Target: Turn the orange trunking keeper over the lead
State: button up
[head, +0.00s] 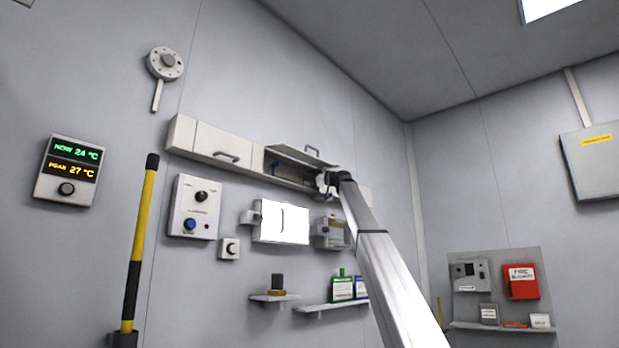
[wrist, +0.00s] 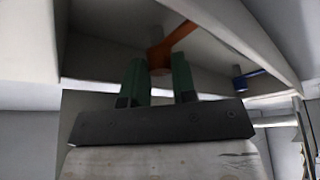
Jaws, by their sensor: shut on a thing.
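The orange trunking keeper (wrist: 172,45) shows in the wrist view as a flat arm running up to the right from a round knob, inside the trunking. My gripper (wrist: 158,76) has its two green fingers on either side of that knob and is shut on it. In the head view my gripper (head: 325,182) is at the open section of the white wall trunking (head: 228,148), under its raised flap (head: 301,157). The keeper is not clear in the head view. I cannot make out the lead in either view.
A blue part (wrist: 246,80) sits inside the trunking, right of the orange keeper. The trunking walls stand close around my fingers.

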jog(key=o, duration=0.9)
jog(key=shift+o, duration=0.2)
jog(key=shift+d, duration=0.1)
jog(key=v, duration=1)
jog(key=shift+s+d, duration=0.15)
jog(key=shift+d, duration=0.1)
jog(key=shift+f, duration=0.2)
